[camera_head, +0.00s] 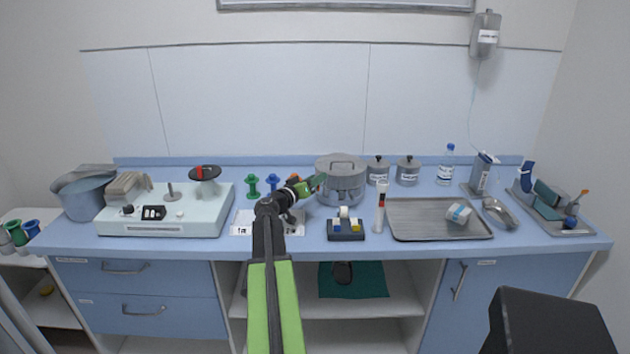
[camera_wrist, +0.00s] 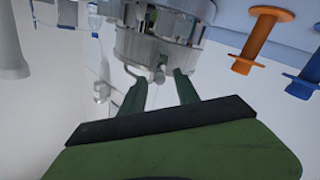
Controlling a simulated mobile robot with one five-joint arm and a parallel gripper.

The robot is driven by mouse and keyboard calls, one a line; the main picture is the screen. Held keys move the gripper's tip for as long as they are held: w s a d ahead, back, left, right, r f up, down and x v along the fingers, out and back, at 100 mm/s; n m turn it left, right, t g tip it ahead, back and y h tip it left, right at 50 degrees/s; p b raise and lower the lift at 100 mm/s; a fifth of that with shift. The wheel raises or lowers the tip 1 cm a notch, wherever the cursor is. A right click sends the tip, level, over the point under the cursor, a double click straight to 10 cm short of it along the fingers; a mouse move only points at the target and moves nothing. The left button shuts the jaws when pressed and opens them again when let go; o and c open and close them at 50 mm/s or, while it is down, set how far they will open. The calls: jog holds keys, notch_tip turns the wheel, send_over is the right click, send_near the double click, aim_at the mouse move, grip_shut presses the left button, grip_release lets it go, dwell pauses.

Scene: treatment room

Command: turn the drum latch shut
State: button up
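The drum (camera_head: 341,180) is a round grey metal vessel with a lid, standing upright at the back middle of the counter. It fills the top of the wrist view (camera_wrist: 165,40). A small grey latch (camera_wrist: 158,75) hangs on its near side in the wrist view. My gripper (camera_head: 318,182) is at the left side of the drum. In the wrist view its two green fingers (camera_wrist: 158,80) are apart, with the tips on either side of the latch. I cannot tell if they touch it. The latch is too small to make out in the head view.
Green and blue spools (camera_head: 272,182) stand left of my gripper. A block with coloured pieces (camera_head: 345,229) and a white tube (camera_head: 380,208) stand in front of the drum. A metal tray (camera_head: 430,232) lies to the right. Lidded pots (camera_head: 408,172) stand close right of the drum.

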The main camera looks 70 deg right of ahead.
jog(key=v, duration=1.7)
jog(key=shift+a, duration=0.25)
